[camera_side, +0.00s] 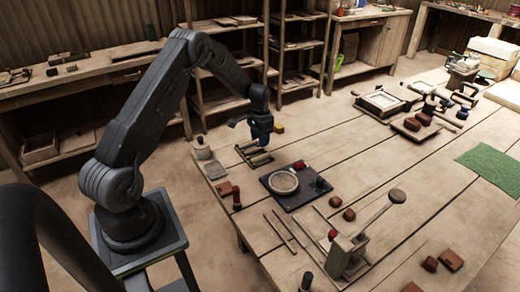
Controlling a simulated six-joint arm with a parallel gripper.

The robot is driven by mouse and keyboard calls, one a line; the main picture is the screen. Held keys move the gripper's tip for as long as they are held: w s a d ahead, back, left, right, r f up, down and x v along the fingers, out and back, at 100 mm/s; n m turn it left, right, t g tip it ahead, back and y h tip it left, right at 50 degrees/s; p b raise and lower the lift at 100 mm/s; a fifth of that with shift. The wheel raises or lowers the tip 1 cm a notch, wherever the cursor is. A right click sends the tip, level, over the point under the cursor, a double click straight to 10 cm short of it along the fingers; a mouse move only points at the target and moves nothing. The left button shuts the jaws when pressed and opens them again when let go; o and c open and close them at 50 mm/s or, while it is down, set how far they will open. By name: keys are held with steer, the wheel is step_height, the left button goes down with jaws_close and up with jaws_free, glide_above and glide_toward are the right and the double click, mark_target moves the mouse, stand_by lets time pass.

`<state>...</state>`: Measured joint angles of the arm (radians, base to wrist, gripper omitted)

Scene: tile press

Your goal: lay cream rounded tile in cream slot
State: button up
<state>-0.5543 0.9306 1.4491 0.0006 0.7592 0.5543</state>
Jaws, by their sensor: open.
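My gripper (262,140) is open and points down at the left end of the table, above a small rack (243,151) of pale bars. Its fingertips are small and dark here, and I cannot tell whether they touch anything. A cream round, ring-like piece (270,187) lies on a dark square board (308,198), to the right of and nearer than my gripper. A pale square frame (383,101) lies on a tray farther back. I cannot make out for certain which piece is the cream rounded tile, or which place is the cream slot.
A lever press (345,255) stands at the front with its handle sloping up to the right. Red-brown blocks (450,260) lie scattered about. A pale jar (203,152) stands at the left corner. A green mat (490,160) lies at right. Bare planks lie mid-table.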

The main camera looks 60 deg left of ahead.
steer(key=s+d+r+t, duration=0.1)
steer(key=s+d+r, duration=0.3)
steer(key=d+r, duration=0.7)
steer(key=s+d+r+t, duration=0.2)
steer(key=s+d+r, duration=0.3)
steer(key=r, duration=0.9)
steer(key=s+d+r+t, duration=0.1)
steer(key=s+d+r, duration=0.1)
steer(key=s+d, duration=0.4)
steer(key=s+d+r+t, duration=0.1)
steer(key=s+d, duration=0.5)
steer(key=s, duration=0.5)
steer(key=shift+r+t, duration=0.3)
steer(key=shift+r, duration=0.1)
